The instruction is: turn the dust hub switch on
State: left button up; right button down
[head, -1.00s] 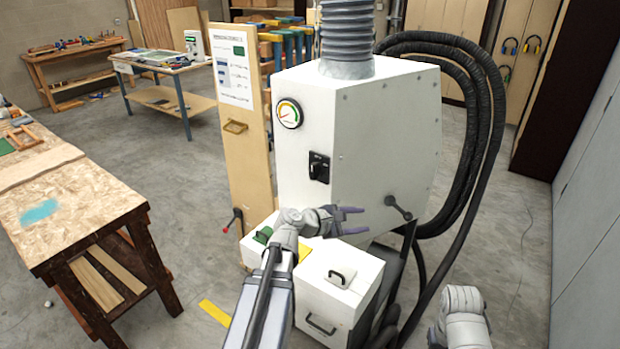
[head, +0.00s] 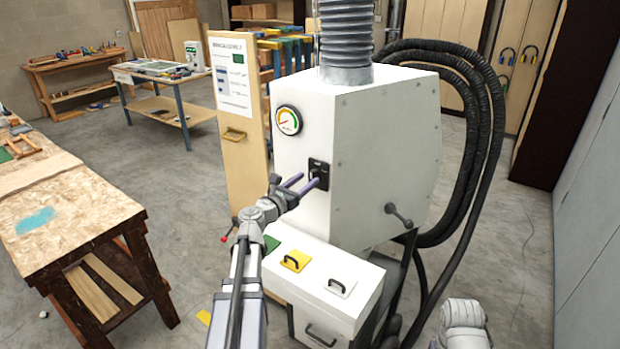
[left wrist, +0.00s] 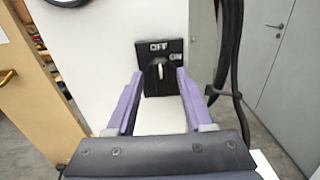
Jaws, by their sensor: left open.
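The dust hub switch (head: 323,168) is a black square plate with a rotary knob on the front of the white dust hub (head: 375,150). In the left wrist view, the knob (left wrist: 158,74) has a pale pointer standing close to upright, below the OFF label; ON is at the right. My left gripper (head: 309,181) is open with its purple fingers at the switch. In the left wrist view, its fingertips (left wrist: 160,73) are to either side of the knob, with gaps visible. Contact cannot be told. My right gripper is out of view.
A round gauge (head: 289,120) is left of the switch. Below is a white box with green, yellow (head: 295,260) and white handled lids. A crank handle (head: 398,215) sticks out at right, near black hoses (head: 480,130). A wooden workbench (head: 70,200) stands at left.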

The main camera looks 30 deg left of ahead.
pick_arm(q)
jog(key=shift+w+d, duration=0.1)
jog(key=shift+w, duration=1.25)
grip_shut()
